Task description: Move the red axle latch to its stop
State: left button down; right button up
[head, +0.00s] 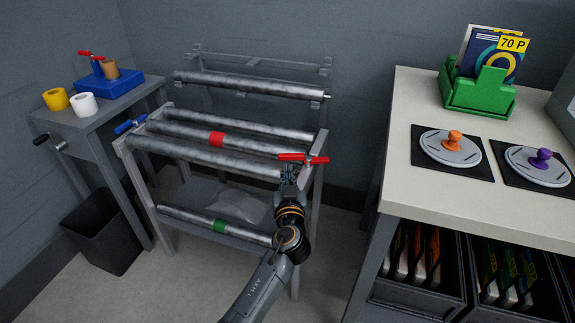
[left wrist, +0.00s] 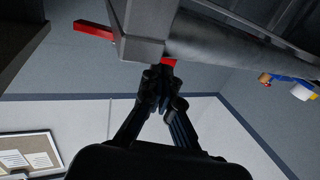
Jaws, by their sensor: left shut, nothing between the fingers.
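My left gripper (head: 288,175) is shut and empty, just below the latch's left arm. In the left wrist view, one red arm (left wrist: 95,31) sticks out at upper left. A bit of red also shows right at the tips of my left gripper (left wrist: 160,78); I cannot tell whether they touch. My right gripper is not in view.
A blue latch (head: 130,126) sits at the rack's left end. A white-topped counter (head: 400,130) stands close on the right, with floor between. A bin (head: 105,230) is at left.

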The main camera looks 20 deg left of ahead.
aim_at(284, 160)
pick_arm(q)
jog(key=shift+x, duration=1.6)
pick_arm(e)
jog(key=shift+f, duration=0.25)
pick_arm(q)
jog(key=shift+w+a, duration=0.1)
jog(key=shift+a, duration=0.05)
jog(key=shift+w+a+m+h, duration=0.1)
jog(key=shift+a+m+h, duration=0.05)
jog(key=shift+m+h, duration=0.4)
jog(key=m+h, duration=0.1)
jog(key=w+a+m+t+h+p, duration=0.1)
jog(key=h, duration=0.1)
jog(key=shift+h+p, duration=0.25)
jog(key=shift+p, duration=0.05)
jog(key=shift+w, duration=0.25)
jog(key=shift+w+a+b, duration=0.1)
jog(key=shift+b, duration=0.2)
pick_arm(e)
jog(key=f, duration=0.3)
jog(key=shift+s, duration=0.25)
